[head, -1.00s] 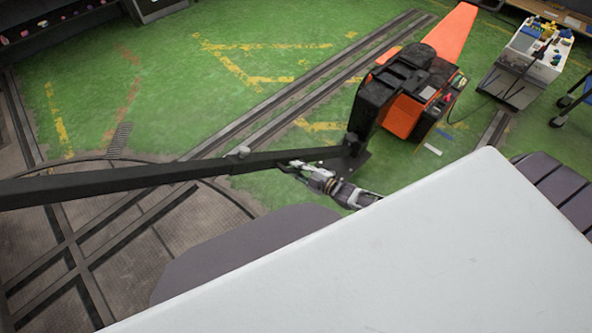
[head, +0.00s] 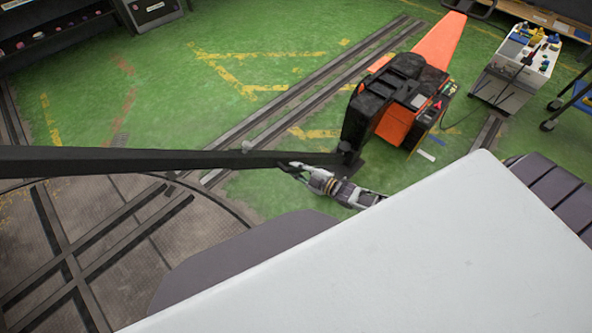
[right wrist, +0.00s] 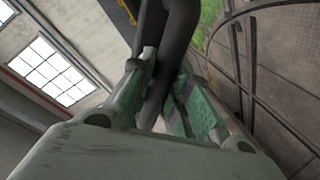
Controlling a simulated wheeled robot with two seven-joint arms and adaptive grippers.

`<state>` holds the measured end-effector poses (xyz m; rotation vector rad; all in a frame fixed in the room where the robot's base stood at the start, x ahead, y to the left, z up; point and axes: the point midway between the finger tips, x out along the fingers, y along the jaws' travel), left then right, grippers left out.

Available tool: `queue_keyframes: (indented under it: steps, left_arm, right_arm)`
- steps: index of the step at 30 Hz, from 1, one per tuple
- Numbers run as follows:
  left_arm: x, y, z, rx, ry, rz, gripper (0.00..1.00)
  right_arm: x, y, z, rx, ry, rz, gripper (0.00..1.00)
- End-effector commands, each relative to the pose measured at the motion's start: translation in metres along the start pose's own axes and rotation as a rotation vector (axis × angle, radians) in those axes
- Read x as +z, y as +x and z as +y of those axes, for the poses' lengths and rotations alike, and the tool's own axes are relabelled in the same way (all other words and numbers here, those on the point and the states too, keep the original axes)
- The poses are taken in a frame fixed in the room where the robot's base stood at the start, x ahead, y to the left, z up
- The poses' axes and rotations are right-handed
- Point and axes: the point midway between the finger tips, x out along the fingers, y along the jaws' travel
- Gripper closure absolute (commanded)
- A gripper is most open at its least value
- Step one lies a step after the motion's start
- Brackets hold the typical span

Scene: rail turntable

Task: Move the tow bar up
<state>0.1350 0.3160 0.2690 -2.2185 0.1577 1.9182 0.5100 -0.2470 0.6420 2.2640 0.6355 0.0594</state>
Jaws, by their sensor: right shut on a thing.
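The tow bar (head: 130,159) is a long dark bar. In the head view it runs almost level from the left edge to the black-and-orange tug machine (head: 398,105), where its end meets or overlaps a dark upright part. My right gripper (head: 288,168) is at the bar's lower side, near the tug end, and is shut on it. In the right wrist view the dark bar (right wrist: 180,45) passes between the green-padded fingers (right wrist: 165,105). The bar's far left end is out of the picture. My left gripper is not in view.
The round turntable (head: 110,250) with crossing rails lies below the bar at left. Straight rails (head: 310,95) cross the green floor behind it. A white control cabinet (head: 518,62) with blue and yellow parts stands at back right. Open green floor lies at upper left.

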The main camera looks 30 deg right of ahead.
Motion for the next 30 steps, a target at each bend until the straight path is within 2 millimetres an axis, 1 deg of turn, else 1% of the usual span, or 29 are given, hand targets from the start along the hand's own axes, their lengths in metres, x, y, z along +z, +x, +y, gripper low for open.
queue_keyframes:
  steps: [1, 6, 15, 16, 20, 21, 30]
  left_arm:
    - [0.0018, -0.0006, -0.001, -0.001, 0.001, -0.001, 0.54]
    - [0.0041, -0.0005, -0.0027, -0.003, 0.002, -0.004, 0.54]
    - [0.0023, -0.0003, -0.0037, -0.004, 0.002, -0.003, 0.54]
    - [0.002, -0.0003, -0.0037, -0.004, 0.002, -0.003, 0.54]
    - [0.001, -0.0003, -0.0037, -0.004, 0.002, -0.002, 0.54]
    - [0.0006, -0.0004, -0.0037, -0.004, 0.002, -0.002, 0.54]
    - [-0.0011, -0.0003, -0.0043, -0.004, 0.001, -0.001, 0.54]
  right_arm:
    - [0.0, 0.0005, 0.0043, 0.005, -0.001, 0.001, 1.0]
    - [-0.0001, 0.0004, 0.0046, 0.004, 0.001, 0.001, 1.0]
    - [0.0, 0.0003, 0.0043, 0.004, 0.001, 0.001, 1.0]
    - [0.0, 0.0003, 0.0043, 0.004, 0.001, 0.001, 0.78]
    - [-0.0002, 0.0002, 0.0034, 0.003, 0.001, 0.001, 0.61]
    - [-0.0002, 0.0001, 0.003, 0.002, 0.002, 0.001, 0.59]
    - [-0.0003, -0.0004, 0.0014, 0.0, 0.002, 0.0, 0.59]
